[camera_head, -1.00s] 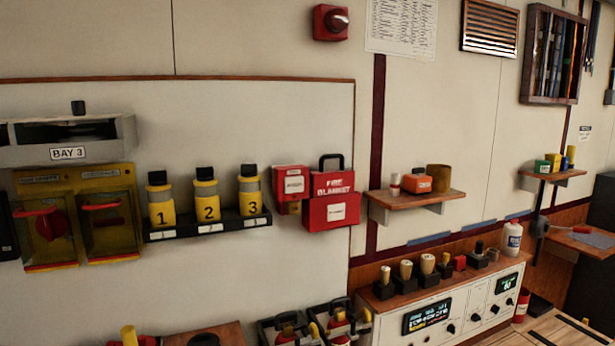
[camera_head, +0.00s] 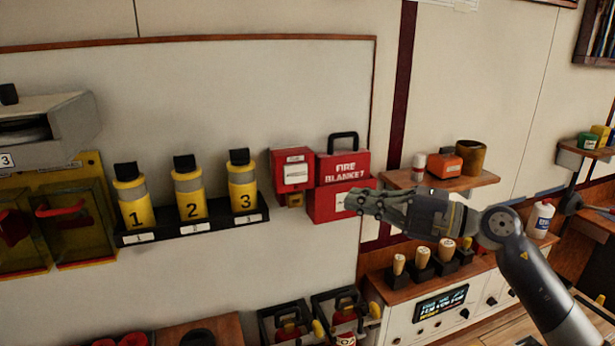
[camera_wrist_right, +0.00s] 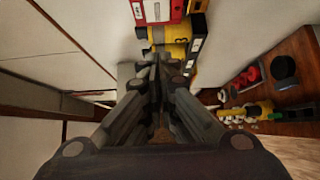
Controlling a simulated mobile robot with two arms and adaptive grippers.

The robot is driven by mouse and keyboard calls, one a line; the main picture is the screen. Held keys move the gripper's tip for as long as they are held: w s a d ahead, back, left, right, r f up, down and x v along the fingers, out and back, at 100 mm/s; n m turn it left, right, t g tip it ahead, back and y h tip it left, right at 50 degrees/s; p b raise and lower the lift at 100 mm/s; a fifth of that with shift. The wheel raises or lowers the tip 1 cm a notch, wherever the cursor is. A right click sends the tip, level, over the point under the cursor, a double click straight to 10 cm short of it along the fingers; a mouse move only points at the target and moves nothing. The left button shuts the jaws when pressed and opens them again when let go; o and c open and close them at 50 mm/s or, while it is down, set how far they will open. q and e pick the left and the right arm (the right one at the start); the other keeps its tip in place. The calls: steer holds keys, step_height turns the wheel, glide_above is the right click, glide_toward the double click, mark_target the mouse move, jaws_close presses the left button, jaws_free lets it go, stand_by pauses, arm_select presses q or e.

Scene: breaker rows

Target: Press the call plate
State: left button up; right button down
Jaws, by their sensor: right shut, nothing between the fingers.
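A small red wall box (camera_head: 292,171) with a white plate on its front, which looks like the call plate, hangs in the middle of the head view. Its lettering is too small to read. A red box with a white panel also shows at the top of the right wrist view (camera_wrist_right: 157,11). My right gripper (camera_head: 352,200) is shut and empty. Its fingertips point left and overlap the lower front of the fire blanket box, right of and below the plate. I cannot tell whether they touch it. My left gripper is not in view.
The red fire blanket box (camera_head: 345,167) adjoins the call box's right side. Yellow numbered canisters stand on a black rack (camera_head: 190,228) to the left. A wooden shelf (camera_head: 485,179) with small items is at the right.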

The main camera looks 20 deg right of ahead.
mark_target(296, 174)
arm_select(q)
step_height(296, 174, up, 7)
steer(key=p, duration=0.7)
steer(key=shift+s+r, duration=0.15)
arm_select(e)
steer(key=shift+w+d+x, duration=0.35)
steer(key=shift+w+x, duration=0.05)
steer(key=shift+x, duration=1.75)
steer(key=shift+w+d+x, duration=0.35)
steer(key=shift+w+x, duration=0.05)
steer(key=shift+x, duration=1.75)
steer(key=shift+w+d+x, duration=0.35)
steer(key=shift+d+x, duration=0.05)
steer(key=shift+x, duration=1.75)
steer(key=shift+f, duration=0.1)
